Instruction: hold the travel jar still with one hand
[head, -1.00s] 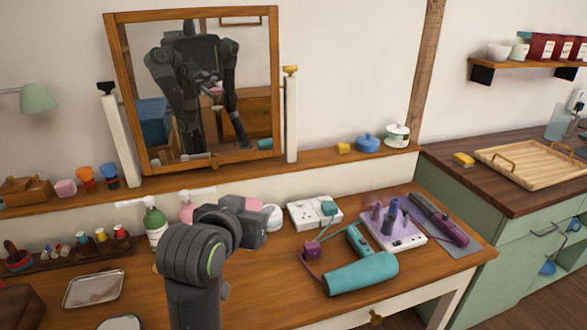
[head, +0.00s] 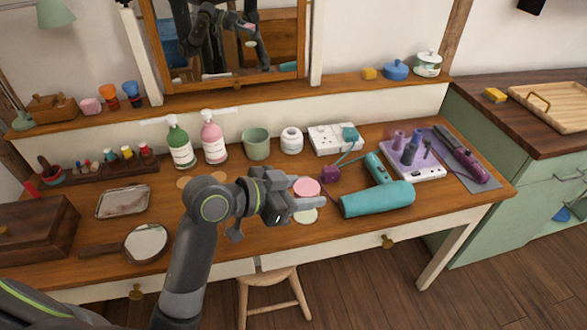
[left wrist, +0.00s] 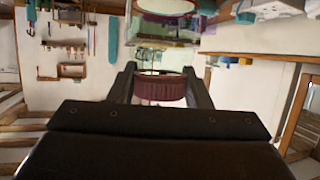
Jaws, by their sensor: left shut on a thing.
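My left gripper (head: 292,200) is shut on a small round pink jar (head: 306,187), held above the front middle of the dressing table. In the left wrist view the held jar shows as a ribbed dark pink-red piece (left wrist: 160,89) between the two fingers, with a pale rim on top. A pale cream-green disc (head: 305,215) shows just below it in the head view; I cannot tell whether it belongs to the jar or lies on the table. My right gripper is not in view.
A teal hair dryer (head: 377,198) lies close to the right of the jar. Behind stand a green cup (head: 256,145), a white jar (head: 291,141) and two pump bottles. A hand mirror (head: 146,243) lies left of my arm. A stool (head: 275,297) stands in front.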

